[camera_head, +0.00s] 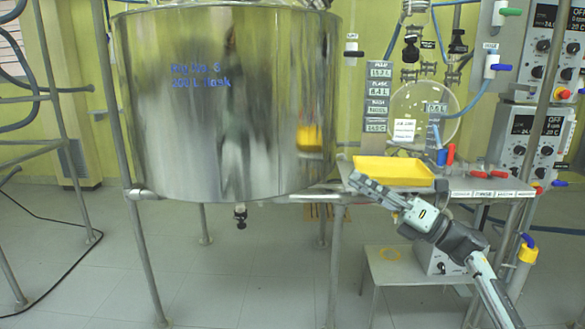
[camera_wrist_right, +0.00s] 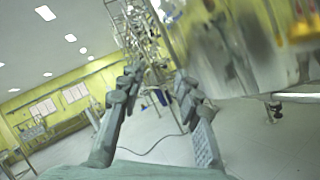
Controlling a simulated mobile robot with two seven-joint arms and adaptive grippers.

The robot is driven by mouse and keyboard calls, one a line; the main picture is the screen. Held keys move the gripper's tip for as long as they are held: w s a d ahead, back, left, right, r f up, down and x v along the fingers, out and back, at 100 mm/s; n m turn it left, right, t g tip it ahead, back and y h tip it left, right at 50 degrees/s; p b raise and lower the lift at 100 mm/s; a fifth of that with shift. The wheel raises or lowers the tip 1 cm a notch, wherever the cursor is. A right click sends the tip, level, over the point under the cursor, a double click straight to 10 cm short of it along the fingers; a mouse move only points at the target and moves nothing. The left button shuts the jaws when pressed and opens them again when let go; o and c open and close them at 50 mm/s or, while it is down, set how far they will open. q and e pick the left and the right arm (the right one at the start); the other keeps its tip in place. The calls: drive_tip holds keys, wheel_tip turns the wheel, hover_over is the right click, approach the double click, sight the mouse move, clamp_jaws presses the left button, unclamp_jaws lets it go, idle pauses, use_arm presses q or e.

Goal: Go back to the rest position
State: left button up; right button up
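My right gripper (camera_head: 372,189) reaches in from the lower right in the head view, in front of the shelf with the yellow tray and close to the lower right side of the steel vessel. In the right wrist view its two fingers (camera_wrist_right: 155,95) stand apart with nothing between them, so it is open and empty. My left gripper does not show in either view.
A large steel vessel (camera_head: 215,110) on a pipe frame fills the middle. A yellow tray (camera_head: 395,171) sits on a shelf (camera_head: 480,187) at right, beside red and blue items. A low stool (camera_head: 395,268) stands below. Control boxes (camera_head: 528,140) hang at far right. Floor at lower left is mostly clear.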

drive_tip(key=w+d+f+m+t+h, duration=0.1)
drive_tip(key=w+d+m+t+h, duration=0.45)
drive_tip(key=d+m+h, duration=0.55)
drive_tip(key=w+d+f+m+t+h, duration=0.1)
drive_tip(key=w+d+m+t+h, duration=0.6)
drive_tip(key=m, duration=0.8)
drive_tip(key=s+d+f+m+g+h, duration=0.2)
drive_tip(key=d+f+m+g+h, duration=0.15)
drive_tip(key=f+m+g, duration=0.35)
drive_tip(key=s+d+f+m+g+h, duration=0.2)
drive_tip(key=d+f+m+g, duration=0.25)
drive_tip(key=f, duration=0.55)
drive_tip(key=s+a+f+g+y, duration=0.1)
drive_tip(key=s+a+f+g, duration=0.25)
drive_tip(key=s+f, duration=0.95)
drive_tip(key=s+a+f+g+y, duration=0.15)
drive_tip(key=s+a+f, duration=0.25)
drive_tip(key=s+f, duration=0.9)
drive_tip(key=s+a+f+g, duration=0.2)
drive_tip(key=s+f, duration=0.6)
drive_tip(key=s, duration=0.4)
drive_tip(key=s+a+f+g, duration=0.3)
drive_tip(key=s+f, duration=0.6)
drive_tip(key=s, duration=0.3)
drive_tip(key=shift+s+a+f+y, duration=0.2)
drive_tip(key=shift+f+y, duration=0.05)
drive_tip(key=shift+y, duration=0.05)
drive_tip(key=shift+m, duration=0.25)
